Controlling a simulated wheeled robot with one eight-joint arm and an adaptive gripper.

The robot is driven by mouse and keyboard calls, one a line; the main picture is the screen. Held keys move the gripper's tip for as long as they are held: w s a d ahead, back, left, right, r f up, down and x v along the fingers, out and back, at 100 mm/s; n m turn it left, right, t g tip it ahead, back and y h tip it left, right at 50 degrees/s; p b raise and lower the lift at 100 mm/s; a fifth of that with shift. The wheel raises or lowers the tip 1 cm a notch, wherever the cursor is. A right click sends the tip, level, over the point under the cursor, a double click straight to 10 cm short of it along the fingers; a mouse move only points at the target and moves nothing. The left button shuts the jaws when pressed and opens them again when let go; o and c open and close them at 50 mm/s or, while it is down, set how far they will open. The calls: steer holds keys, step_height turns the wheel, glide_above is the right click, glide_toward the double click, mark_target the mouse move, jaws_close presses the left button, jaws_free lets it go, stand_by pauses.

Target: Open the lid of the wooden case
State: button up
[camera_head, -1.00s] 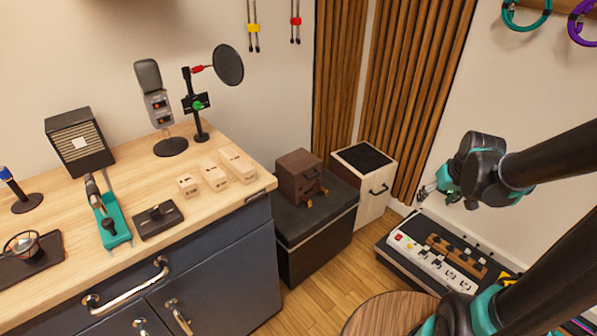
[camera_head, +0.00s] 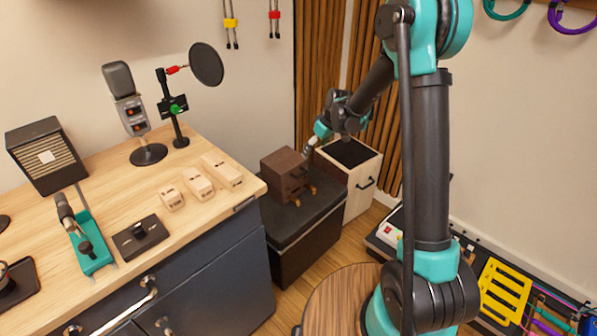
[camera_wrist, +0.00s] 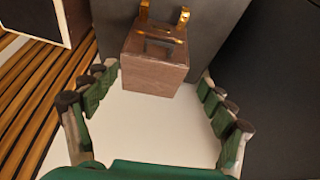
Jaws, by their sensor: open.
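The wooden case is a small dark brown box (camera_head: 281,176) on the black bench, with brass-coloured latches and a handle on its front. Its lid looks closed. In the wrist view the case (camera_wrist: 155,76) is ahead of me, with the handle and latches toward the top of the picture. My gripper (camera_head: 311,146) is beside the case's upper right edge in the head view. In the wrist view its two green and dark fingers are spread wide, to the left and right of the case, with nothing between them at the near end. I cannot tell whether a fingertip touches it.
The black bench (camera_head: 290,243) bears the case. A light wood box with a black top (camera_head: 361,191) stands right behind it. The workbench (camera_head: 120,195) at left holds a microphone, a pop filter and small wooden blocks. A round wooden stool (camera_head: 335,298) stands in front.

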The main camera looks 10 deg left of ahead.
mark_target(302, 173)
steer(key=x, duration=1.6)
steer(key=shift+f, duration=0.3)
